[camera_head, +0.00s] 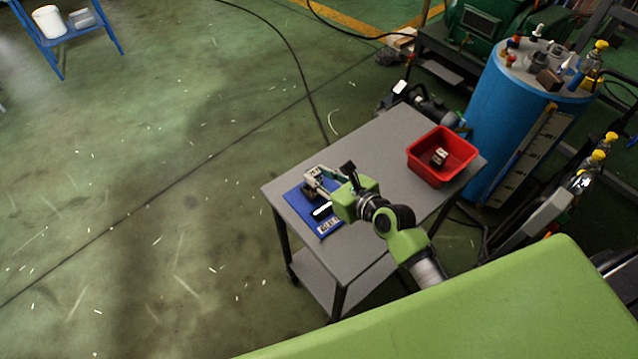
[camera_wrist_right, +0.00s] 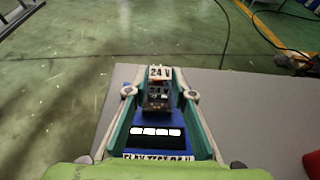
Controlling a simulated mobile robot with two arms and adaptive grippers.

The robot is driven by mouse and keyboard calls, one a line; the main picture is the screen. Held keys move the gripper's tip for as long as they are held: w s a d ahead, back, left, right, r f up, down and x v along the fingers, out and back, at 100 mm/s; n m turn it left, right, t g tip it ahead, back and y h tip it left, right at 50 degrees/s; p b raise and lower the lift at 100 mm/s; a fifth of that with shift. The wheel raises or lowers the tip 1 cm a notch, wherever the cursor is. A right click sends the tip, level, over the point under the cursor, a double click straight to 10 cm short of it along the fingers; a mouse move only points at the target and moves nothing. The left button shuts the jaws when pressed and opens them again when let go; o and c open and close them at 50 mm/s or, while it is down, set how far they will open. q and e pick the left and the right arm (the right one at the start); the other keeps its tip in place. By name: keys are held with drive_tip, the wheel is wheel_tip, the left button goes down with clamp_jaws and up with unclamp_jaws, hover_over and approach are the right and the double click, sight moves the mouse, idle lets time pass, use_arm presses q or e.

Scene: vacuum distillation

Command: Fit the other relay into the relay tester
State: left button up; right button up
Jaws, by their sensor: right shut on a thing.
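The relay tester is a blue board (camera_head: 298,203) on the grey cart, with a dark panel bearing white blocks and a printed label; it also shows in the right wrist view (camera_wrist_right: 118,141). My right gripper (camera_head: 314,181) is over the far part of the board. In the wrist view, its fingers (camera_wrist_right: 159,93) are shut on a dark relay (camera_wrist_right: 157,93) with a white "24 V" label, above or at the tester's far end. I cannot tell whether it is seated. Another dark relay with a pale label (camera_head: 439,157) lies in the red bin. My left gripper is not in view.
The red bin (camera_head: 424,172) stands at the cart's right end. The grey cart top (camera_head: 385,140) is bare between bin and tester. A blue drum (camera_head: 491,120) with fittings stands close behind the cart's right side. Open floor lies to the left.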

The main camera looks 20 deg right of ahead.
drive_tip(key=f, duration=0.3)
drive_tip(key=shift+w+f, duration=0.15)
drive_tip(key=shift+w, duration=0.05)
drive_tip(key=shift+f, duration=0.3)
drive_tip(key=o, duration=1.1)
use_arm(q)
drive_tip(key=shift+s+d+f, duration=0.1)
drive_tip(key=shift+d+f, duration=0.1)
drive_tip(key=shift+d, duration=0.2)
use_arm(e)
drive_tip(key=shift+o, duration=0.2)
drive_tip(key=shift+r, duration=0.15)
drive_tip(key=shift+s+r, duration=0.1)
drive_tip(key=shift+s, duration=0.05)
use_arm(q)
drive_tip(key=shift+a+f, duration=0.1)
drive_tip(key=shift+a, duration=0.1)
use_arm(e)
drive_tip(key=v, duration=1.1)
drive_tip(key=shift+s+r, duration=0.25)
drive_tip(key=shift+s, duration=0.05)
drive_tip(key=shift+d, duration=0.1)
